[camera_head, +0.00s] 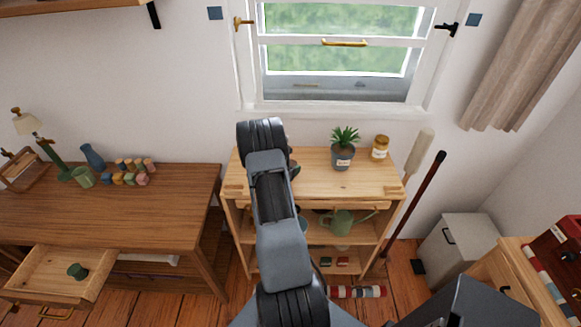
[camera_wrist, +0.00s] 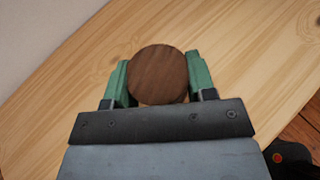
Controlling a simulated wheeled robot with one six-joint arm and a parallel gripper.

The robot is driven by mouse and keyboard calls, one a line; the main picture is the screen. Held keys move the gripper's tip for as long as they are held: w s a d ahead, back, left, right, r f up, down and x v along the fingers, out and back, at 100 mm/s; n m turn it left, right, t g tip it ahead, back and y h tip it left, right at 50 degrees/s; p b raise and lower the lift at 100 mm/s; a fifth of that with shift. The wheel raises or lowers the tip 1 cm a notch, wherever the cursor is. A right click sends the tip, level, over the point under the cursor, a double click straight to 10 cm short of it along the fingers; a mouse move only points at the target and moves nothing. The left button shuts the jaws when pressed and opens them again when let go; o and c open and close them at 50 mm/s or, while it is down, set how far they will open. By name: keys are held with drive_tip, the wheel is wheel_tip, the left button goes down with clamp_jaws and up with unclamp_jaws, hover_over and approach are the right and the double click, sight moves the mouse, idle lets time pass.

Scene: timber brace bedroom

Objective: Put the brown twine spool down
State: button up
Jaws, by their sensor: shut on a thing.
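The brown twine spool (camera_wrist: 158,74) shows in the wrist view as a round, dark wooden disc between the two green fingers of my gripper (camera_wrist: 159,80). My gripper is shut on it. Below and around it is a pale wooden surface, which looks like the top of the wooden shelf unit (camera_head: 315,160) under the window. I cannot tell whether the spool touches that surface. In the head view my arm reaches over the left part of this top and hides my gripper and most or all of the spool.
A potted plant (camera_head: 343,152) and a small jar (camera_head: 380,147) stand on the right of the shelf top. A watering can (camera_head: 345,224) is on a lower shelf. A desk (camera_head: 150,215) with several small coloured items and an open drawer (camera_head: 50,278) is at left.

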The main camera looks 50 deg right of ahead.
drive_tip(key=shift+f, duration=0.15)
drive_tip(key=o, duration=0.9)
